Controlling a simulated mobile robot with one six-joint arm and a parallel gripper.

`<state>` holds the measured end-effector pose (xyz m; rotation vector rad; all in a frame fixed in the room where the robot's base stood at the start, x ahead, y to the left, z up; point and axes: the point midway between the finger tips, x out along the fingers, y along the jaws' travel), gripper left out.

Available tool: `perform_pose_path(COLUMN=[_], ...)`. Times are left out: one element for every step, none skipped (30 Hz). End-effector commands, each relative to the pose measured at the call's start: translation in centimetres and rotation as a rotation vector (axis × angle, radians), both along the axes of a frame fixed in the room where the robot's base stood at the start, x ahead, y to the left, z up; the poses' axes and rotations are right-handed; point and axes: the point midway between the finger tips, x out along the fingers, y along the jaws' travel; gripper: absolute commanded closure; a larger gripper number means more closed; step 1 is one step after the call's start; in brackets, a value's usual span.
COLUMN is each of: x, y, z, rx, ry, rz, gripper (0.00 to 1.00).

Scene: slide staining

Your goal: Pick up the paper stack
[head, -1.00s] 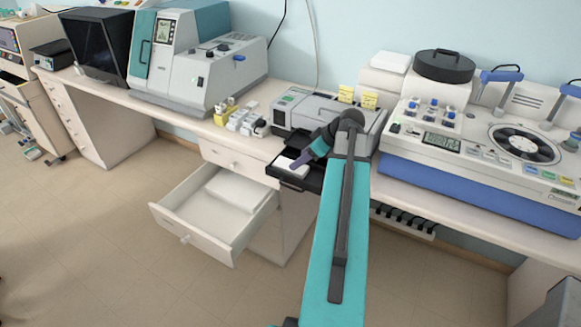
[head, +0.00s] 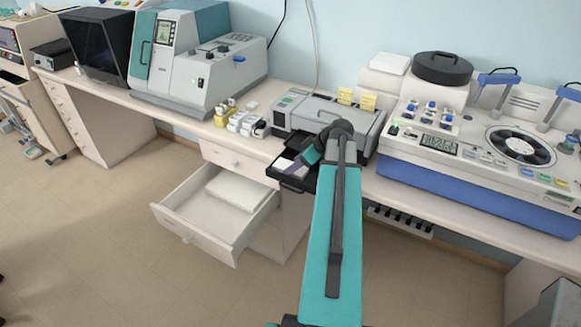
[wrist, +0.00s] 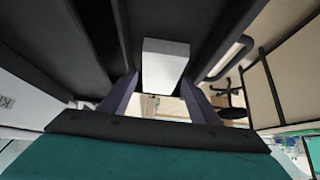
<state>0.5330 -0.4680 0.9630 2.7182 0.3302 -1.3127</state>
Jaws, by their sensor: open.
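A white paper stack (head: 283,165) lies in the dark pulled-out tray (head: 298,186) at the front of the grey printer-like machine. In the wrist view it appears as a small white block (wrist: 166,62) between my finger tips. My gripper (head: 297,168) is open over this tray, with purple fingers on either side of the white block (wrist: 160,82). I cannot tell whether they touch it. A larger white stack (head: 236,191) lies in the open drawer below, apart from my gripper. My arm hides part of the tray.
The open drawer (head: 196,238) juts out left of my arm. The grey machine (head: 318,112) stands behind the tray, with small bottles and boxes (head: 243,120) to its left. A large white-and-blue machine (head: 465,190) stands at right.

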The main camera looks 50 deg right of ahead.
Motion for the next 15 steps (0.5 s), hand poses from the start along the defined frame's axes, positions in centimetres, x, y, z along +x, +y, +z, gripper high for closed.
perform_pose_path(x=[0.27,0.38,0.51,0.59,0.66,0.73,0.77,0.79,0.83,0.85,0.85,0.85,0.84,0.84,0.84], y=[0.07,0.1,0.15,0.17,0.17,0.19,0.21,0.21,0.27,0.29,0.31,0.31,0.31,0.31,0.31], z=[-0.19,-0.38,-0.6,-0.74,-0.83,-0.93,-0.99,-1.03,-1.07,-1.08,-1.09,-1.09,-1.08,-1.08,-1.08], rx=[0.002,0.001,0.001,0.001,0.001,0.0,-0.001,-0.001,-0.001,-0.001,0.0,0.0,0.0,0.0,0.0], ry=[0.0,0.001,0.001,0.001,0.0,0.0,0.0,0.0,0.0,0.0,0.0,0.0,0.0,0.0,0.0], rz=[0.001,0.001,0.001,0.001,0.001,0.0,0.001,0.001,0.001,0.002,0.002,0.002,0.002,0.002,0.002], gripper=[0.44,0.44,0.44,0.44,0.44,0.44,0.44,0.44,0.44,0.44,0.44,0.44,0.44,0.44,0.44])
